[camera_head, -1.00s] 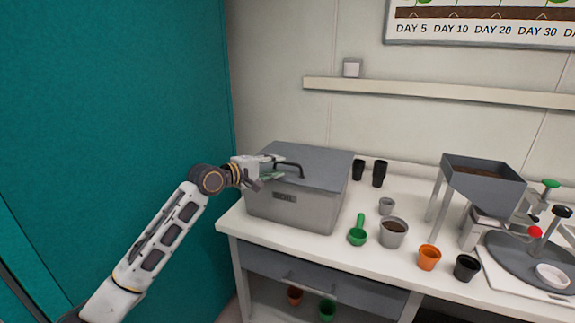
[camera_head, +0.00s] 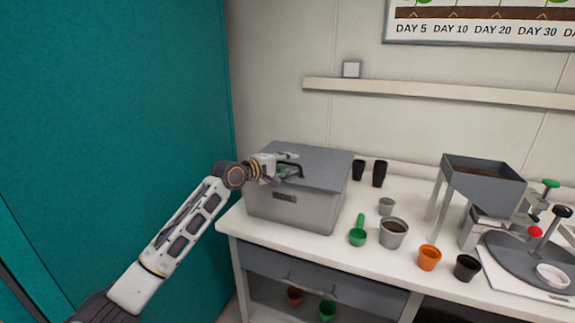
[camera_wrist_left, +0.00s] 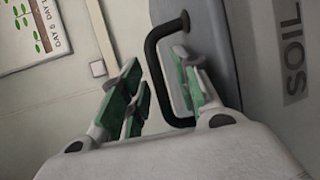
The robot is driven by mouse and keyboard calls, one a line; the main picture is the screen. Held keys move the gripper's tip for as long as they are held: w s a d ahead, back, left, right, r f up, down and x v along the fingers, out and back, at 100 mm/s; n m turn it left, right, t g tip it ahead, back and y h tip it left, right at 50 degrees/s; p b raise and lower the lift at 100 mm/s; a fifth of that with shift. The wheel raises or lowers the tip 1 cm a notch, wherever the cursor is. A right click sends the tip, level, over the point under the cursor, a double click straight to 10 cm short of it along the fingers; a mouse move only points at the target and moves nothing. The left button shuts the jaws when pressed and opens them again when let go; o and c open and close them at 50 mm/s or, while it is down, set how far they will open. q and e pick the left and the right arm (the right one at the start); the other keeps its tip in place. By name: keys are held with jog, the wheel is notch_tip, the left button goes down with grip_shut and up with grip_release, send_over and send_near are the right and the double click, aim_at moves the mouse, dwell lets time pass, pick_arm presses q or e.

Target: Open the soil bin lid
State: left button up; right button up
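The soil bin (camera_head: 290,208) is a grey box at the left end of the white bench. Its dark grey lid (camera_head: 325,167) lies closed on top, with a black bar handle near the left front. My left gripper (camera_head: 287,170) is at this handle. In the left wrist view its green-padded fingers (camera_wrist_left: 160,95) are spread, and the black handle (camera_wrist_left: 155,60) runs between them. The gap on the left side of the handle is plain, so the fingers are not closed on it. The bin's SOIL label (camera_wrist_left: 292,52) shows at the right. My right gripper is not in view.
Right of the bin are two black cups (camera_head: 379,173), a green scoop (camera_head: 357,232), a soil-filled grey pot (camera_head: 393,233) and an orange pot (camera_head: 429,257). A hopper (camera_head: 482,180) stands further right. A wall shelf (camera_head: 430,92) runs above the bench.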

pick_arm(q)
grip_shut()
dwell(0.4)
jog(key=shift+r, duration=0.1)
